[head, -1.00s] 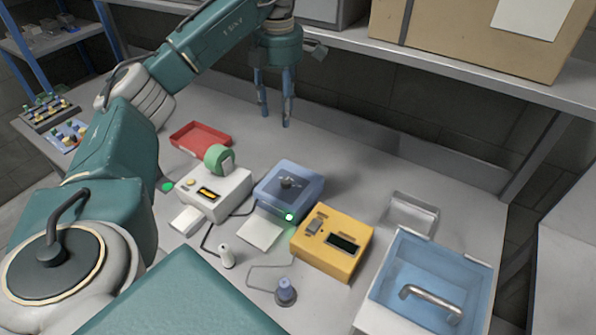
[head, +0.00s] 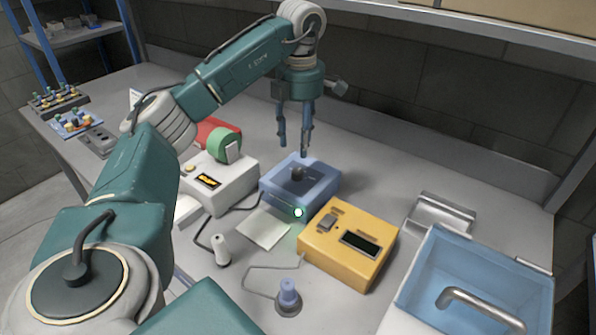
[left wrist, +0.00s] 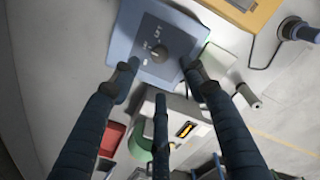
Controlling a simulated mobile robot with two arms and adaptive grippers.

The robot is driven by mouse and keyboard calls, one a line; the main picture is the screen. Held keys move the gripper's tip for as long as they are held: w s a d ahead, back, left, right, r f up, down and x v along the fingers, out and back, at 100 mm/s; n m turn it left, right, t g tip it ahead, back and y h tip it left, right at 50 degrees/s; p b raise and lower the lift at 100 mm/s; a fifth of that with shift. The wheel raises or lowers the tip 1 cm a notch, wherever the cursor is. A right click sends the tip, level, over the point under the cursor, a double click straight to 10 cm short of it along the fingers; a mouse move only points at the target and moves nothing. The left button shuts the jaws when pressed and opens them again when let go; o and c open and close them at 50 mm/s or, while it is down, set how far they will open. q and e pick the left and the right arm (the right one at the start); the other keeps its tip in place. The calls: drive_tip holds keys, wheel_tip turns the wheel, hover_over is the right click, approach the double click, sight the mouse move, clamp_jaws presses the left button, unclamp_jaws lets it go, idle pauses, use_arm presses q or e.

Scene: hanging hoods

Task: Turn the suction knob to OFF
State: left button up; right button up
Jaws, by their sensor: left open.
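The suction knob (head: 297,172) is a dark round knob on top of a blue box (head: 322,190). A green light (head: 298,212) glows at the box's front corner. In the left wrist view the knob (left wrist: 159,53) shows on the dark panel of the blue box (left wrist: 122,40), with small white lettering beside it that I cannot read surely. My left gripper (head: 294,143) is open and empty, pointing down above the back of the blue box, apart from the knob. In the left wrist view its fingers (left wrist: 160,75) are spread, with the knob beyond the tips. My right gripper is not in view.
A white device (head: 226,192) with a green roll stands left of the box, a red tray (head: 213,128) behind it. A yellow meter (head: 344,262) is close on the right, then a clear blue bin (head: 425,268). A cabled blue-topped piece (head: 288,297) stands in front.

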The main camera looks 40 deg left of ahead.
sight(297, 171)
use_arm(q)
drive_tip(key=f, duration=0.6)
drive_tip(key=f+p, duration=0.1)
drive_tip(key=f, duration=0.2)
drive_tip(key=shift+w+a+f, duration=0.1)
drive_tip(key=shift+a+f, duration=0.15)
drive_tip(key=shift+f, duration=0.05)
clamp_jaws()
